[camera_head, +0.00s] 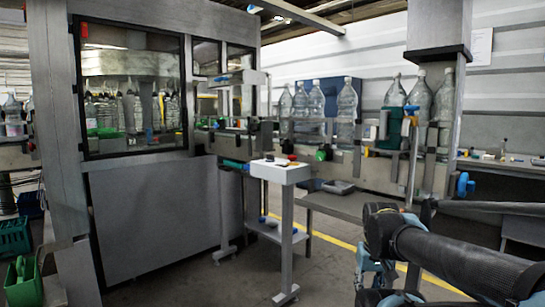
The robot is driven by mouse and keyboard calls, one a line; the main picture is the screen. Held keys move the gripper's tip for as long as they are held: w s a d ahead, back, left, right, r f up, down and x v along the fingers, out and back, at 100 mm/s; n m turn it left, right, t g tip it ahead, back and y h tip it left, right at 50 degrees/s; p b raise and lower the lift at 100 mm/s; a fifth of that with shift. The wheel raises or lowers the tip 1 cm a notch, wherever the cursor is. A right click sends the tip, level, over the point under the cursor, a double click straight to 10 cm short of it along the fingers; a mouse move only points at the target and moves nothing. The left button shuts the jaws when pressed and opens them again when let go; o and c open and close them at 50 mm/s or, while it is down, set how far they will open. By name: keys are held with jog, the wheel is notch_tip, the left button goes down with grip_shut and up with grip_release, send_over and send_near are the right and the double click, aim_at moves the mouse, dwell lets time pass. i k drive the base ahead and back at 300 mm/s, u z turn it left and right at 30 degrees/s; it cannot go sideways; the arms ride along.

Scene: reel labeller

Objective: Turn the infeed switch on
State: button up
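A white control box (280,172) stands on a grey post in the middle of the view, apart from my arm. On its top are a red button (292,158) and a small dark control (269,157) to its left. I cannot read any labels, so I cannot tell which control is the infeed switch or how it is set. My dark arm reaches in from the lower right, its visible links right of and nearer than the control box.
A large grey machine with a glass window (130,90) stands at left. A conveyor with several clear bottles (347,108) runs behind the box. A low metal table (345,205) is right of the post. Green crates (15,236) are at far left. Floor in front of the post is clear.

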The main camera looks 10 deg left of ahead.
aim_at(270, 158)
jog(key=k, duration=1.5)
jog(key=u, duration=0.5)
jog(key=i, duration=1.65)
jog(key=z, duration=0.05)
